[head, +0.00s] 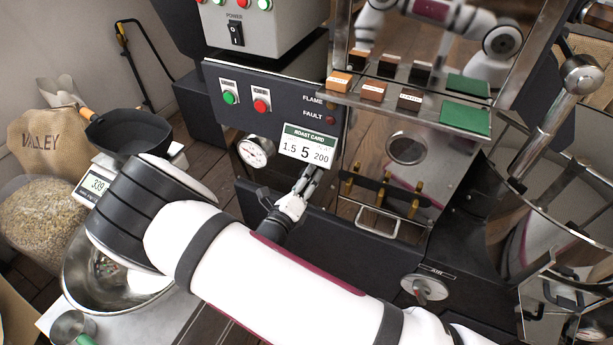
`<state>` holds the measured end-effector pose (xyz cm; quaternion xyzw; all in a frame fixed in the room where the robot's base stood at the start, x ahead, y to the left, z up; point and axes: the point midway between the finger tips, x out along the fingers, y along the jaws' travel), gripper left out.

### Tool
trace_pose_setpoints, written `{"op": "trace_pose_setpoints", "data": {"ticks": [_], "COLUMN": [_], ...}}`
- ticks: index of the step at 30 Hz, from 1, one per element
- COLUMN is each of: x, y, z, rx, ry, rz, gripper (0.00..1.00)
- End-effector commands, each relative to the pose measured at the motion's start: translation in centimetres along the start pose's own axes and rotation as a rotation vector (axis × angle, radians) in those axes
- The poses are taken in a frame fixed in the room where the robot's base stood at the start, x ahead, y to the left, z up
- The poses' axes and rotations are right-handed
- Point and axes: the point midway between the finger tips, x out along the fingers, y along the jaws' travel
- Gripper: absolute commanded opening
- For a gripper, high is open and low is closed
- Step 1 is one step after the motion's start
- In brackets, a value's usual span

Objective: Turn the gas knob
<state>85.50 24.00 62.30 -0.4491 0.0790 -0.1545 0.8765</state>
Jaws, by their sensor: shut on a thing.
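My gripper (309,178) reaches to the dark front panel of the roaster, just below the roast card (309,148). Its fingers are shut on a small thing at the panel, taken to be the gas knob. The fingers and the card hide the knob, so its shape and angle cannot be read. The card reads 1.5, 5 and 200. A round pressure gauge (254,152) sits on the panel left of the fingers.
A scale (95,186), a metal bowl (110,280) and a bean sack (52,137) stand at left.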

Motion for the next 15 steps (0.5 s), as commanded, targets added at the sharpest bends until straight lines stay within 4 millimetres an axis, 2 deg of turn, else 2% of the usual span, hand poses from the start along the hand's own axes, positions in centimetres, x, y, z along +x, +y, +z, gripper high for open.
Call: {"op": "trace_pose_setpoints", "data": {"ticks": [14, 15], "x": [-0.04, -0.04], "y": [0.08, 0.08], "z": [0.00, 0.01], "rx": [-0.014, -0.014], "ry": [-0.001, -0.001], "rz": [0.002, 0.002], "gripper": [0.09, 0.44]}}
